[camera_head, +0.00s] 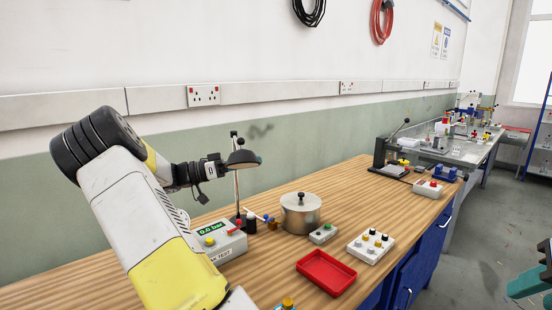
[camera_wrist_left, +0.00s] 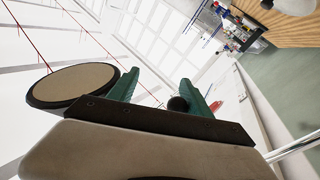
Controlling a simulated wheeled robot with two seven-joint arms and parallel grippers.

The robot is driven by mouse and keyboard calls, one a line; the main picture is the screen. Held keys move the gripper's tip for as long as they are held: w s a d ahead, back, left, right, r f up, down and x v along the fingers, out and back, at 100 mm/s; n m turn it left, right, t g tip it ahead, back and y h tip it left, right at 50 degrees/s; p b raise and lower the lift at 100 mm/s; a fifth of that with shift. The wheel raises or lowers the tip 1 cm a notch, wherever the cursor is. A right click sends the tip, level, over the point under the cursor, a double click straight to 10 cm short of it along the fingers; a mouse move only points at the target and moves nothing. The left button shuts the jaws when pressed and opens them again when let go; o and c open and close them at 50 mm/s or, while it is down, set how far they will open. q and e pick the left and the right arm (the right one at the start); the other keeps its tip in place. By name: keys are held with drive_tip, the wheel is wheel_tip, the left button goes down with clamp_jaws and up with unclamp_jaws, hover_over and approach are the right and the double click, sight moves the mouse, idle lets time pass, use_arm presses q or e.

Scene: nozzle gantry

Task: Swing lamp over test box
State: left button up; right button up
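The lamp has a dark round head (camera_head: 243,159) on a thin upright post (camera_head: 236,190). The grey test box (camera_head: 222,243), with a green 0.0 bar display, sits on the bench to the left and front of the post. My left gripper (camera_head: 220,167) is beside the lamp head; its fingertips are hidden there. In the left wrist view its green fingers (camera_wrist_left: 160,88) are apart, with a black ball (camera_wrist_left: 178,104) between them and a gap to one finger. A black-rimmed beige disc (camera_wrist_left: 75,85) lies beside them. My right gripper (camera_head: 530,280) is partly cut off at the right edge.
A metal pot (camera_head: 300,213), red tray (camera_head: 326,272), small green-button box (camera_head: 323,234) and white knob box (camera_head: 370,247) stand right of the test box. A lever press (camera_head: 392,155) stands farther back. Bare wood (camera_head: 345,195) lies between the pot and the press.

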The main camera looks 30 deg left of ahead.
use_arm(q)
drive_tip(key=f+v, duration=0.1)
drive_tip(key=v, duration=0.7)
drive_tip(key=shift+f, duration=0.3)
idle(0.9)
drive_tip(key=shift+s, duration=0.15)
idle(0.6)
